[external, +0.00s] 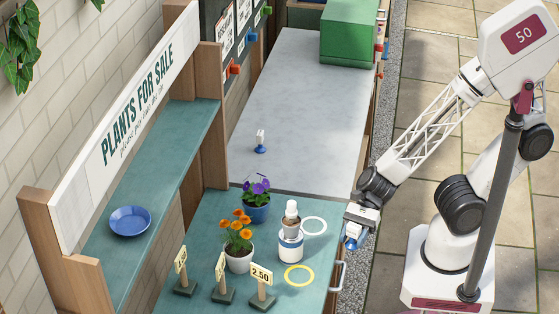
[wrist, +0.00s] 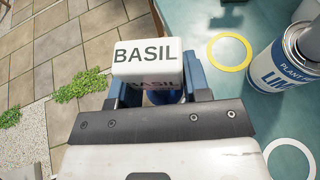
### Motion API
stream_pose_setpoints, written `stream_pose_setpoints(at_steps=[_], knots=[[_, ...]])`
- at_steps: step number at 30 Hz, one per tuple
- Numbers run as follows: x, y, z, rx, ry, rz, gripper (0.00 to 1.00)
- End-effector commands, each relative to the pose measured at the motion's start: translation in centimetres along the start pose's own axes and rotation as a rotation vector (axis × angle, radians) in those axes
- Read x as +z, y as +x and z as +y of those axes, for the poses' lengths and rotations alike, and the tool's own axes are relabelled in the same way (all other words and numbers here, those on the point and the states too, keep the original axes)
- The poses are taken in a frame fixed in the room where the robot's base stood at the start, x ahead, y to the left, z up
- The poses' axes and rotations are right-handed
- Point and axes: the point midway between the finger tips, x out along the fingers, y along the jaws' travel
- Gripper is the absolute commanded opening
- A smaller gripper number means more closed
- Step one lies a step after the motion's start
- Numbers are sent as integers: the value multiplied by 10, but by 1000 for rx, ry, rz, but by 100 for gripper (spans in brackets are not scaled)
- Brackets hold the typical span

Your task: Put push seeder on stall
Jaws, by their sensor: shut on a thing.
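My gripper (external: 357,226) is shut on a white block lettered BASIL (wrist: 147,60) with a blue lower part. It holds the block just off the right edge of the teal stall counter (external: 196,262). A similar white piece with a blue base (external: 260,142) stands on the grey worktop. No thing is labelled push seeder, so I cannot tell for sure which it is. The stall has a PLANTS FOR SALE sign (external: 137,105) and a raised teal shelf (external: 165,165).
On the counter stand a blue-banded tin (external: 290,247) with small items on top, orange flowers (external: 238,232), purple flowers (external: 256,192) and price signs (external: 261,276). A yellow ring (external: 299,275) and white ring (external: 314,225) are clear. A blue dish (external: 130,221) sits on the shelf.

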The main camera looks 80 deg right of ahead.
Motion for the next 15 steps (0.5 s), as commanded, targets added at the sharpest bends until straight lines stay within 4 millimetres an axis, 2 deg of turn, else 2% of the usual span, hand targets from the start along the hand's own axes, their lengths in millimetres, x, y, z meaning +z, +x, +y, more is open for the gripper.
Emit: stream_pose_setpoints(at_steps=[2,15], knots=[[1,2,4,10,-4,0,16],[-40,18,3,9,-2,0,16]])
